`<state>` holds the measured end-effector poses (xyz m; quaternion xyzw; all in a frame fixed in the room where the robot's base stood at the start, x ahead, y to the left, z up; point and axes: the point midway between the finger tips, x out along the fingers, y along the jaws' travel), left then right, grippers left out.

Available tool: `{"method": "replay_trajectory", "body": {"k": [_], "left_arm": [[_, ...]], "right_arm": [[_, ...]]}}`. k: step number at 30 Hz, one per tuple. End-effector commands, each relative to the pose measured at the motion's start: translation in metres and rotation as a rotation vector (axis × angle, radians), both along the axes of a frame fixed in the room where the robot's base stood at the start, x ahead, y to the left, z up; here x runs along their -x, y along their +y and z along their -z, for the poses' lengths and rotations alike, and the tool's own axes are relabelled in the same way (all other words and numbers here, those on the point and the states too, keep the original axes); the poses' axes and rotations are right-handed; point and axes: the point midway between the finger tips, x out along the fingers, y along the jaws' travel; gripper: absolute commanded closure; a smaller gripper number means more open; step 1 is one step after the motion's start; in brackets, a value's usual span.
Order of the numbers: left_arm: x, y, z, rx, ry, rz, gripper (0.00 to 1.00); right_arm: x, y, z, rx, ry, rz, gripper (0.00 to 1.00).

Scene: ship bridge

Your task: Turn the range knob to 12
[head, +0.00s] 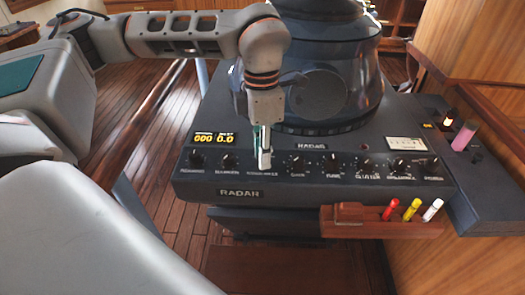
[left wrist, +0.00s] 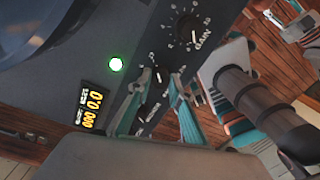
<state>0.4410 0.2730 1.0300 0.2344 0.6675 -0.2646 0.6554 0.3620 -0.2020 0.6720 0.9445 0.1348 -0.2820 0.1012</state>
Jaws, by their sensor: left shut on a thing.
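The radar console (head: 240,193) has a row of black knobs along its front panel. My left gripper (head: 264,150) points down onto the third knob from the left and hides most of it in the head view. In the left wrist view, the green fingers (left wrist: 162,80) are closed around the sides of this range knob (left wrist: 155,95). The knob's pointer setting cannot be read. The gain knob (left wrist: 187,27) is beside it, outside the fingers. My right gripper is in neither view.
A yellow numeric display (head: 214,139) is lit at the panel's upper left. More knobs, such as the one right of the gripper (head: 297,163), stand close by. A wooden holder (head: 370,229) with red, yellow and white pens is below the panel's right half.

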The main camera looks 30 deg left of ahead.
Motion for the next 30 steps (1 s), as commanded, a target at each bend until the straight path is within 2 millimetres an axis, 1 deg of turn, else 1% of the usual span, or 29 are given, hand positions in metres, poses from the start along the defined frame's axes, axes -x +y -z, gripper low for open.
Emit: {"method": "replay_trajectory", "body": {"k": [1, 3, 13, 17, 20, 27, 30], "left_arm": [[-0.001, 0.000, -0.002, 0.001, -0.006, 0.000, 0.77], [-0.001, 0.000, -0.002, 0.001, -0.006, 0.000, 0.63], [-0.001, 0.000, -0.001, 0.001, -0.002, 0.000, 0.63], [-0.001, 0.000, -0.010, 0.000, -0.004, -0.001, 0.63], [-0.002, 0.001, -0.025, 0.000, -0.006, 0.000, 0.63], [-0.004, 0.002, -0.074, 0.001, -0.007, -0.001, 0.63], [-0.004, 0.003, -0.093, 0.001, -0.007, -0.001, 0.63]], "right_arm": [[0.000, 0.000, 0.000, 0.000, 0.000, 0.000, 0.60], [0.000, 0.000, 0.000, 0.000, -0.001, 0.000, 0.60], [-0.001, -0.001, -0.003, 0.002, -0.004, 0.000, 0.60], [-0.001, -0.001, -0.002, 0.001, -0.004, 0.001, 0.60], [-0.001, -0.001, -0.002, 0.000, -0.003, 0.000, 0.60], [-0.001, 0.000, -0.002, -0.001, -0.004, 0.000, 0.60], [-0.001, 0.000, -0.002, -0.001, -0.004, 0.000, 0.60]]}}
